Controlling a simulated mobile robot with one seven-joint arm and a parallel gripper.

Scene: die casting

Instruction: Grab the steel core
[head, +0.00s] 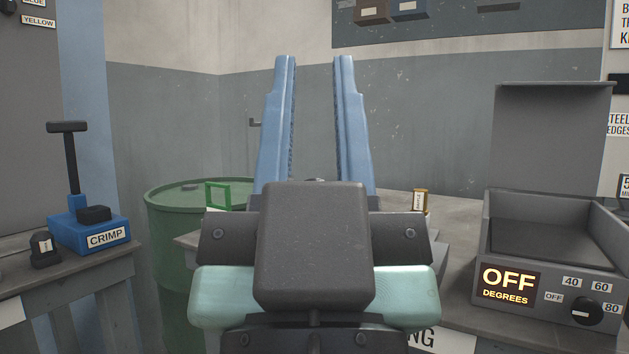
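My gripper (310,65) fills the middle of the head view. Its two blue fingers point up and away and stand well apart, with no object seen held between them. No thing that I can surely name as the steel core shows. A small brass-coloured piece with a pale label (420,200) stands on the bench to the right of my gripper. A small dark labelled piece (44,250) stands on the left bench. My gripper's body hides much of the middle bench.
A blue crimp press (90,232) stands on the left bench (40,275). A green drum (165,240) stands behind, with a green square frame (218,195) near it. At right is an open-lidded grey heater box (550,240) reading OFF. Shelf boxes (408,10) are high up.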

